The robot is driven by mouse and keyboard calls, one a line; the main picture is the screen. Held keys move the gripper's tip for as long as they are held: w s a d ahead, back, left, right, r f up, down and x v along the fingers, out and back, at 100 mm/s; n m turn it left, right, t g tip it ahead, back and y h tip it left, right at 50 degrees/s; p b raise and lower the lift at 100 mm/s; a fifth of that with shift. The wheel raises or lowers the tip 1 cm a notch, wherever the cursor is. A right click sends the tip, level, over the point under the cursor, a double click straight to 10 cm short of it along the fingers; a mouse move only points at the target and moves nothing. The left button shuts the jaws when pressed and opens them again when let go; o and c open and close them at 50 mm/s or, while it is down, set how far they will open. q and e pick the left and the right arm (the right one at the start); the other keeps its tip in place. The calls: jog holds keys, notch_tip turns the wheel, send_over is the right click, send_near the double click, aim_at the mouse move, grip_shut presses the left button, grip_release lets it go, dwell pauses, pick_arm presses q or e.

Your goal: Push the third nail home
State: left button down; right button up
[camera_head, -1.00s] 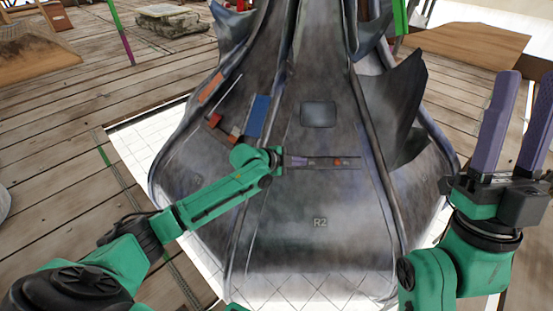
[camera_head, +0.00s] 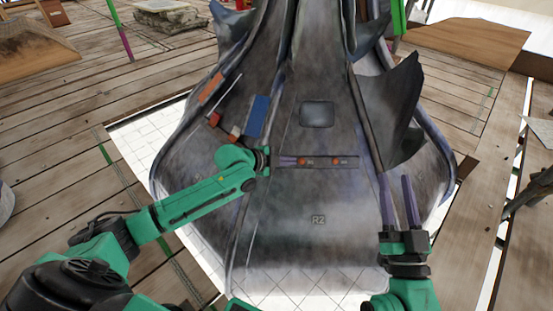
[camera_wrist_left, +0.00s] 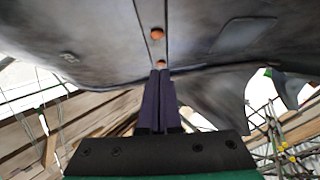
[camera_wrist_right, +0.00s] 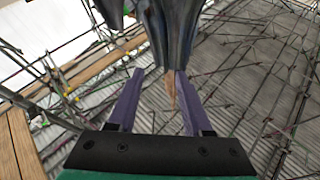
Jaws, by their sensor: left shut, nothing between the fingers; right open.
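The dark strip (camera_head: 320,162) lies across the front of the tall grey spire shell. Two orange-red nail heads show on it, a left one (camera_head: 303,161) and a right one (camera_head: 336,161). How deep they sit, and which is the third, I cannot tell. My left gripper (camera_head: 294,161) is shut and empty, its tips just left of the left head. In the left wrist view one orange head (camera_wrist_left: 157,34) shows clear of the fingers and another (camera_wrist_left: 161,63) just beyond the tips. My right gripper (camera_head: 396,179) is open and empty, low right of the strip.
The spire shell (camera_head: 318,245) fills the middle, marked R2, with a jagged fin on the right. A blue block (camera_head: 256,115), an orange block (camera_head: 211,88) and a red piece (camera_head: 215,119) lie on its upper left face. Wooden decking (camera_head: 60,170) surrounds it.

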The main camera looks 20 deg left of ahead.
pick_arm(q)
jog(key=p+v, duration=0.2)
jog(key=v, duration=0.3)
jog(key=shift+s+r+p, duration=0.1)
jog(key=shift+s+p, duration=0.05)
jog(key=shift+p, duration=0.15)
pick_arm(e)
jog(key=s+a+f+g+h, duration=0.1)
jog(key=s+f+g, duration=0.3)
jog(key=f, duration=0.8)
jog(key=s+f+m+g, duration=0.1)
jog(key=s+f+g, duration=0.4)
jog(key=s+f, duration=0.3)
notch_tip(320, 180, down, 5)
jog(key=shift+s+a+r+h, duration=0.15)
jog(key=shift+s+a+h, duration=0.25)
